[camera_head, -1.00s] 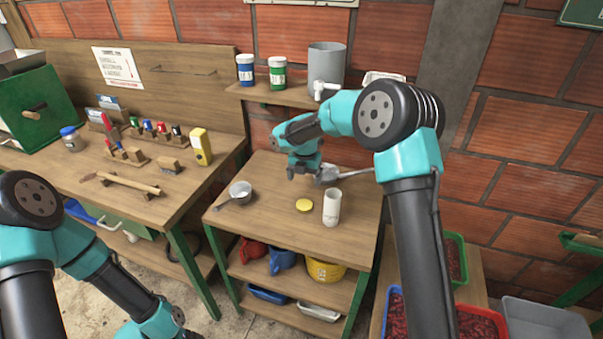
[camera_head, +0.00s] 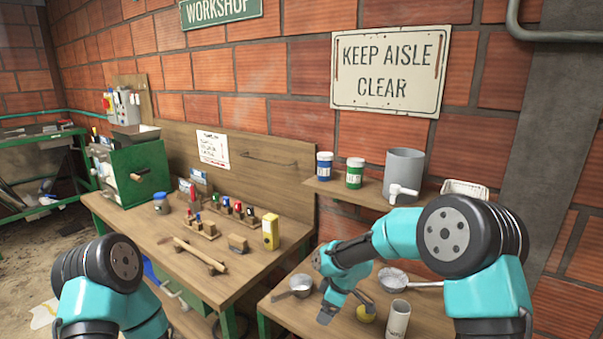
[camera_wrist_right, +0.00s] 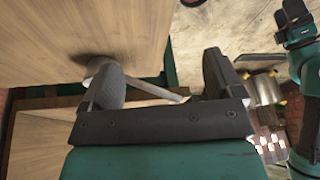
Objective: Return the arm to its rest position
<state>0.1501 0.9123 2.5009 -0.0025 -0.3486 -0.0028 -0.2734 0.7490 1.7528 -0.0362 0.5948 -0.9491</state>
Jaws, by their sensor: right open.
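My right arm reaches in from the right over the small bench (camera_head: 290,312), elbow high. Its gripper (camera_head: 345,306) hangs low over the bench, near the small metal pan (camera_head: 300,285); the arm partly hides the fingers. In the right wrist view the two dark fingers of the right gripper (camera_wrist_right: 160,86) stand apart, with a wooden surface (camera_wrist_right: 70,30) beyond. A pale strip shows between them; I cannot tell whether it touches them. My left arm (camera_head: 105,290) is folded at the lower left of the head view, its gripper out of frame.
A shelf (camera_head: 345,193) above holds a grey tank (camera_head: 404,173) and two jars. The long workbench (camera_head: 150,230) at left carries tools and a yellow bottle (camera_head: 270,231).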

